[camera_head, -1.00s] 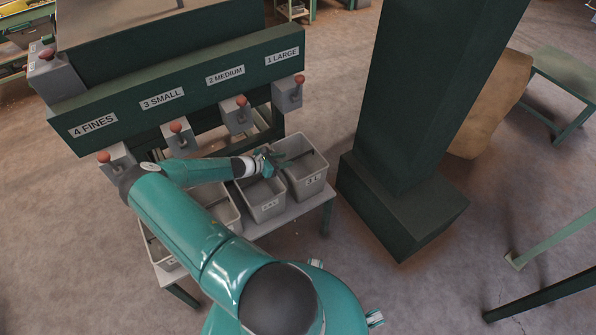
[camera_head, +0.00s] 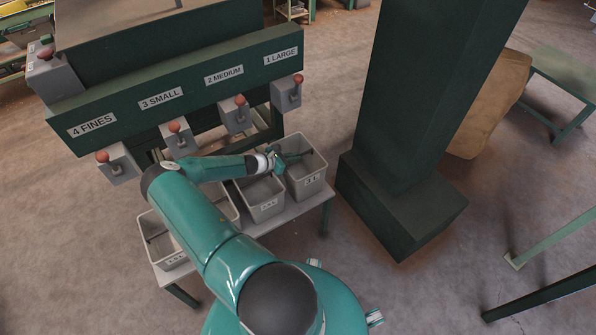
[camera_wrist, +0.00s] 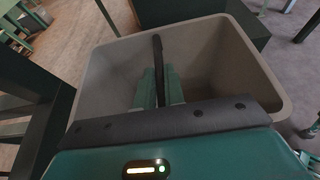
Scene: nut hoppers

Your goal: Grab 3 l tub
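The grey tub labelled 3 L (camera_head: 313,182) stands at the right end of a row of tubs on a low bench. A dark handle bar (camera_wrist: 157,48) spans its open top in the wrist view, where the tub (camera_wrist: 105,75) fills most of the picture. My gripper (camera_head: 290,157) is over the tub's mouth in the head view. In the wrist view my gripper (camera_wrist: 162,85) has its two green fingers on either side of the bar, close to it. I cannot tell whether they press on it. The tub looks upright and its visible inside looks empty.
Other grey tubs (camera_head: 267,210) stand close on the left along the bench (camera_head: 285,219). The green hopper front with lever boxes (camera_head: 237,113) is behind the tubs. A thick dark green column (camera_head: 405,205) stands just right of the bench. Open floor lies in front.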

